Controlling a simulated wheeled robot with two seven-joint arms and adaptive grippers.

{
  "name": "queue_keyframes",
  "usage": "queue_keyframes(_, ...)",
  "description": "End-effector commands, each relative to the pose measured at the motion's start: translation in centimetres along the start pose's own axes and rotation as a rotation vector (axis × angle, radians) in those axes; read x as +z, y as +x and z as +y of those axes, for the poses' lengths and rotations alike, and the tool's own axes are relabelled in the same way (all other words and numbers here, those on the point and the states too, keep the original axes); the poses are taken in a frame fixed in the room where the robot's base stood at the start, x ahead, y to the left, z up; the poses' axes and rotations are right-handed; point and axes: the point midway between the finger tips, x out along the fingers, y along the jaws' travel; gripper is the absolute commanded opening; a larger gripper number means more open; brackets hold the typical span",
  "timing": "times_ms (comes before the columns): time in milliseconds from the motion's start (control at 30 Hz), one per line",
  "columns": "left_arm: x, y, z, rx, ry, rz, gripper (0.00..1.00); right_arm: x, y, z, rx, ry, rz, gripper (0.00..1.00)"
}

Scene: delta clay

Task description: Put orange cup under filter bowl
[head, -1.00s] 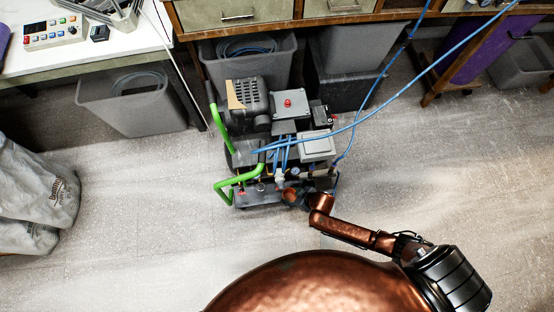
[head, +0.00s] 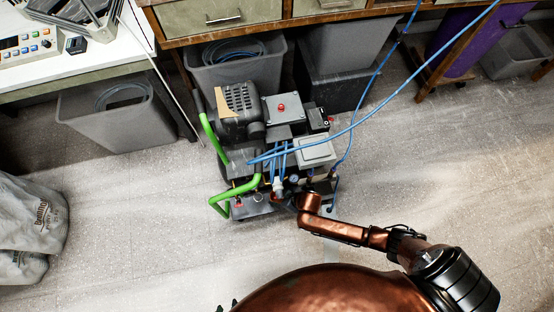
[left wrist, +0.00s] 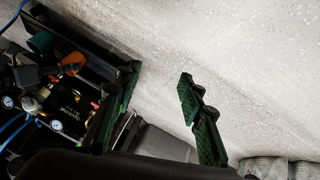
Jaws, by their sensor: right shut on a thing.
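My right gripper (head: 287,202) is at the front of the compressor unit, at the end of the copper arm. It is small and partly hidden, and it is shut on what I take to be the orange cup. In the left wrist view an orange piece (left wrist: 72,62), likely this cup, shows at the unit's front edge beside a dark teal cylinder. The filter bowl appears to be the pale part (head: 279,185) just above the right gripper; whether the cup is directly under it I cannot tell. My left gripper (left wrist: 158,108) has its dark green fingers apart and empty, over the floor.
The compressor unit (head: 240,148) has green handles (head: 234,192) on its left side, and blue hoses (head: 372,115) run from it to the upper right. Grey bins (head: 120,110) stand behind. Grey sacks (head: 30,215) lie at the left.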

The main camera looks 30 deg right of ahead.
Motion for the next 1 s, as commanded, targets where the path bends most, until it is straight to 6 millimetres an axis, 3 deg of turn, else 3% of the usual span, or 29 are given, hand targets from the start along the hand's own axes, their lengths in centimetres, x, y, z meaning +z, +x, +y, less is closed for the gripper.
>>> queue_keyframes(133, 0.1, 0.2, -0.1, -0.002, 0.002, 0.006, 0.36, 0.3, 0.3, 0.0, -0.001, 0.000, 0.000, 0.21)
queue_keyframes(167, 0.0, 0.2, -0.1, -0.003, 0.003, 0.007, 0.36, 0.2, 0.3, 0.0, 0.000, 0.000, 0.000, 0.47)
queue_keyframes(400, 0.0, 0.2, -0.1, -0.002, 0.003, 0.007, 0.36, 0.2, 0.2, 0.0, 0.000, 0.000, 0.000, 0.63)
queue_keyframes(767, 0.0, -0.1, 0.0, 0.000, 0.002, -0.001, 0.36, 0.0, -0.2, 0.0, 0.001, 0.000, 0.000, 0.63)
queue_keyframes(1000, -0.1, -3.4, -0.2, -0.022, 0.011, -0.103, 0.36, -0.4, -3.1, 0.1, 0.002, 0.000, 0.004, 0.63)
